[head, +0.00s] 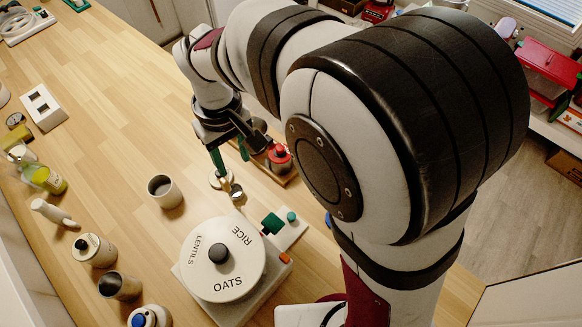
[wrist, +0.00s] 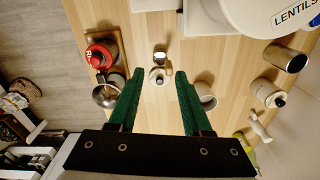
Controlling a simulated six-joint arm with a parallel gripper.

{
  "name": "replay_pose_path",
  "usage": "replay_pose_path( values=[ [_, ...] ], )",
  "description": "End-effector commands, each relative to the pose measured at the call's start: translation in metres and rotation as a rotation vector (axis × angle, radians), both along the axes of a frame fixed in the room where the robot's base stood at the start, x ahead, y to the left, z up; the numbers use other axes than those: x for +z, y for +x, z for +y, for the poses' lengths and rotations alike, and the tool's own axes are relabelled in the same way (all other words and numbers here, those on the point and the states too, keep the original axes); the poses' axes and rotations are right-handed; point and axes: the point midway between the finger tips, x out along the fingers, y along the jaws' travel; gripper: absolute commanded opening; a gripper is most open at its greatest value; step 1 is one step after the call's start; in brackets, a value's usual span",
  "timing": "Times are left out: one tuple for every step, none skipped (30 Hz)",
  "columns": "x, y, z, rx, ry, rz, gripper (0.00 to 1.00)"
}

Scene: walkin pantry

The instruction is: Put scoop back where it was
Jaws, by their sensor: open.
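A white round dispenser (head: 222,258) labelled OATS, RICE and LENTILS stands nearer the front.
A red-topped jar (head: 280,157) stands on a wooden board, with a metal bowl-like piece (wrist: 106,96) beside it. A grey cup (head: 164,191) stands left of the dispenser. Several jars and bottles line the left edge. The counter's upper middle is clear.

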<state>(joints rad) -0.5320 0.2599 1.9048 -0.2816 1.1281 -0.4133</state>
Motion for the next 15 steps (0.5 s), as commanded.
replay_pose_path(
  values=[
    [0.017,-0.013,-0.032,-0.138,0.015,0.004,0.49],
    [0.026,-0.027,-0.054,-0.243,0.023,0.015,0.49],
    [0.035,-0.048,-0.080,-0.386,0.035,0.032,0.49],
    [0.040,-0.066,-0.097,-0.493,0.045,0.042,0.49],
    [0.043,-0.084,-0.112,-0.596,0.054,0.054,0.49],
    [0.044,-0.107,-0.127,-0.725,0.068,0.069,0.49],
    [0.044,-0.123,-0.135,-0.814,0.078,0.080,0.49],
    [0.042,-0.138,-0.141,-0.891,0.086,0.090,0.49],
    [0.039,-0.154,-0.146,-0.975,0.095,0.101,0.49],
    [0.037,-0.163,-0.149,-1.024,0.101,0.109,0.49],
    [0.036,-0.169,-0.150,-1.060,0.105,0.115,0.49],
    [0.034,-0.175,-0.151,-1.093,0.108,0.119,0.49],
    [0.033,-0.178,-0.152,-1.106,0.109,0.122,0.49],
    [0.033,-0.179,-0.152,-1.112,0.110,0.125,0.49],
    [0.033,-0.179,-0.151,-1.113,0.109,0.126,0.49]
  ],
)
